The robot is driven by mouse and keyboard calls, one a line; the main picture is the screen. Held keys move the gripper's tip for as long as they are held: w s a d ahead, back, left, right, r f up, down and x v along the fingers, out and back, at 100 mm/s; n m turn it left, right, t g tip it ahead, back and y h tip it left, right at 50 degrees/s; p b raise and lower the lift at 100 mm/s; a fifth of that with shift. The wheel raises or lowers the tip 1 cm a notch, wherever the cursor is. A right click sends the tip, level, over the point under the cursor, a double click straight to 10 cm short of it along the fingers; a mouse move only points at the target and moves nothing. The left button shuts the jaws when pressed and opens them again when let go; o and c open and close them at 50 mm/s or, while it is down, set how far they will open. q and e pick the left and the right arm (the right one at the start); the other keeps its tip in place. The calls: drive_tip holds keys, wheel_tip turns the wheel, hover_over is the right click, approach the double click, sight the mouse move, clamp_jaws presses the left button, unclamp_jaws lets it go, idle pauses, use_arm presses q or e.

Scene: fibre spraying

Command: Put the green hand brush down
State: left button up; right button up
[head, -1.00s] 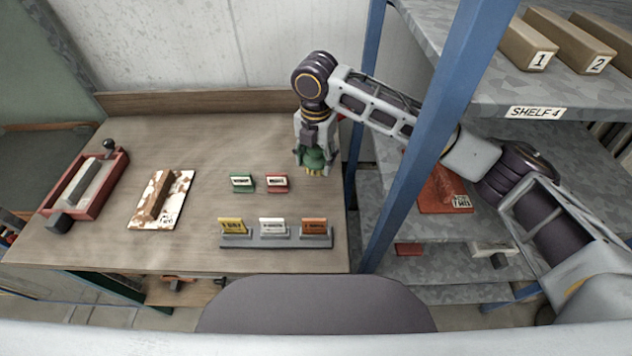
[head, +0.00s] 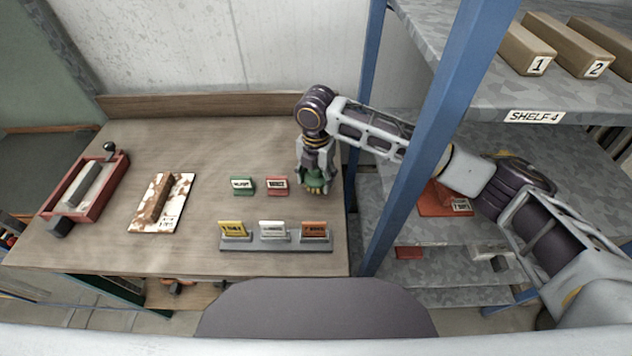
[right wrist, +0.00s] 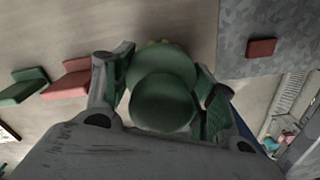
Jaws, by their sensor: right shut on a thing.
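The green hand brush (head: 315,182) is at the right end of the wooden table, near its edge. My right gripper (head: 314,180) points down and is shut on it. In the right wrist view, the brush's rounded green top (right wrist: 163,98) sits between the two fingers of the gripper (right wrist: 160,92). The brush's underside is mostly hidden, so I cannot tell whether it touches the table. My left gripper is not in view.
A blue shelf post (head: 440,130) rises to the right. The table's back middle is clear.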

drive_tip(key=shift+f, duration=1.2)
drive_tip(key=shift+f, duration=0.1)
drive_tip(key=o, duration=0.9)
drive_tip(key=shift+r, duration=6.1)
